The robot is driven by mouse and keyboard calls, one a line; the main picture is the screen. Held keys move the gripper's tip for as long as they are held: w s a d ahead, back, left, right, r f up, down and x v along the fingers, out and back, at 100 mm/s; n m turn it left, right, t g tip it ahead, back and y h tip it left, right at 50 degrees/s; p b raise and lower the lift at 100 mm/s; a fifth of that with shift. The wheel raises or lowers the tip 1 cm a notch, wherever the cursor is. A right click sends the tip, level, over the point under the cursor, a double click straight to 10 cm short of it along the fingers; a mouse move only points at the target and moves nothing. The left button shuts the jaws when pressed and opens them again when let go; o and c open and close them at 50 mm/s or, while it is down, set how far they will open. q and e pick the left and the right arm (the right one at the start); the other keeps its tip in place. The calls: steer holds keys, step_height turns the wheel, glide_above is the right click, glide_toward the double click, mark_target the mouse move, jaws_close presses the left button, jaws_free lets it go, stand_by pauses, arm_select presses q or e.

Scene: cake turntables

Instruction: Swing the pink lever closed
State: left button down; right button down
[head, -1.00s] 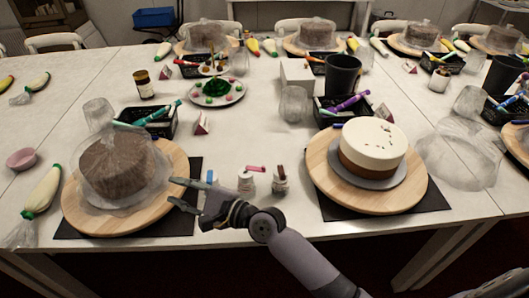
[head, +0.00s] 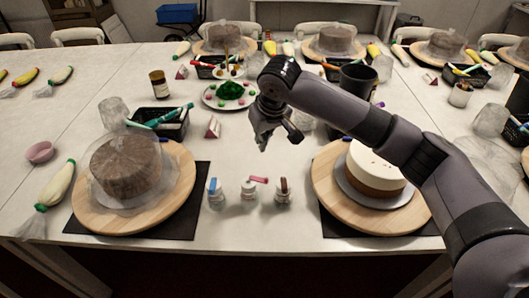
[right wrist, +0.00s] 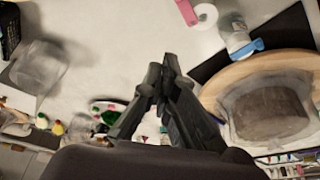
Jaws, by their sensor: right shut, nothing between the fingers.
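The pink lever (head: 259,180) sits on the middle of three small white jars (head: 249,193) at the front of the table. It points sideways to the right, while the blue lever (head: 213,186) and brown lever (head: 284,185) on the neighbouring jars point another way. In the right wrist view the pink lever (right wrist: 187,12) is at the top edge, near the blue lever (right wrist: 245,50). My right gripper (head: 277,141) is shut and empty, above the table and behind the jars, apart from them. Its fingers (right wrist: 162,75) meet in the right wrist view. My left gripper does not show.
A wooden turntable with a brown cake (head: 125,170) stands left of the jars. Another with a white-topped cake (head: 375,170) stands right, partly behind my arm. A plate with green decoration (head: 230,93) lies further back. Bare table surrounds the jars.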

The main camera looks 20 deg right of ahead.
mark_target(259, 178)
step_height(259, 178, down, 9)
steer(key=p, duration=0.1)
steer(key=shift+s+p, duration=0.4)
steer(key=shift+s, duration=0.05)
stand_by(0.4)
